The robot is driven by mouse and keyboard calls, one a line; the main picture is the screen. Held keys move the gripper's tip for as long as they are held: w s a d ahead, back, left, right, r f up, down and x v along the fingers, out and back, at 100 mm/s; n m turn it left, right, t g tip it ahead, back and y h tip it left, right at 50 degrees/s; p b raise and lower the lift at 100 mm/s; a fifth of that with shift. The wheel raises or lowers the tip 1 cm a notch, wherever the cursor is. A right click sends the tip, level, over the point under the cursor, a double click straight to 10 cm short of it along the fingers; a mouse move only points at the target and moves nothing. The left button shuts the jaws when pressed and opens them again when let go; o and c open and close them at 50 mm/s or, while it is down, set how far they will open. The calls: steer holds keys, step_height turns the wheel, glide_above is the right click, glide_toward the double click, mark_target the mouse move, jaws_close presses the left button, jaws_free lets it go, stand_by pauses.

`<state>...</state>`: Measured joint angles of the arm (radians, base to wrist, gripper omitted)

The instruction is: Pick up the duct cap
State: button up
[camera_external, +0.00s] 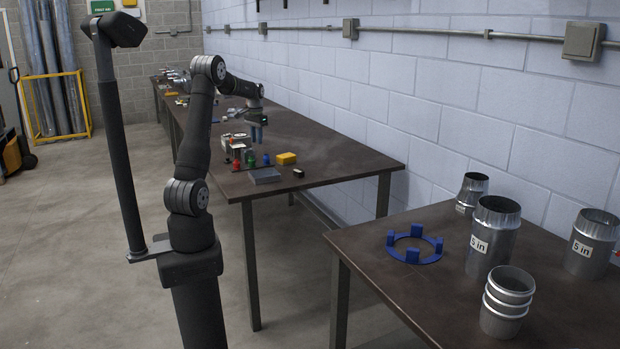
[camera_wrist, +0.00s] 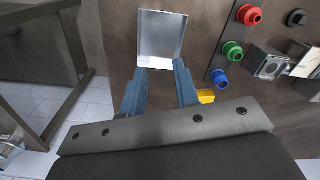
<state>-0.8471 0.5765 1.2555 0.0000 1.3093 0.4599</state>
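A shallow, open rectangular metal piece, which looks like the duct cap (camera_external: 264,176), lies on the dark table near its front edge. In the wrist view the duct cap (camera_wrist: 160,36) shows its open side and raised rims, just beyond my blue fingertips. My gripper (camera_external: 257,135) hangs above the table, behind the cap in the external view. In the wrist view my gripper (camera_wrist: 158,72) is open, with a clear gap between its fingers and nothing held. The fingertips overlap the cap's near edge in the picture; I cannot tell whether they touch it.
Red (camera_wrist: 249,15), green (camera_wrist: 233,50) and blue (camera_wrist: 220,78) knobs stand to the cap's right in the wrist view. A yellow block (camera_external: 286,158) and a small dark piece (camera_external: 298,173) lie nearby. A separate table holds metal ducts (camera_external: 494,235) and a blue ring (camera_external: 415,257).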

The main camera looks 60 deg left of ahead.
steer(key=s+m, duration=0.1)
steer(key=m, duration=2.1)
glide_toward(251, 173)
steer(key=d+f, duration=0.1)
steer(key=f, duration=0.1)
steer(key=s+d+f, duration=0.1)
steer(key=d+f, duration=0.1)
steer(key=f, duration=0.1)
steer(key=d+f, duration=0.1)
steer(key=f, duration=0.2)
steer(key=shift+s+d+f, duration=0.15)
steer(key=shift+d, duration=0.2)
jaws_close()
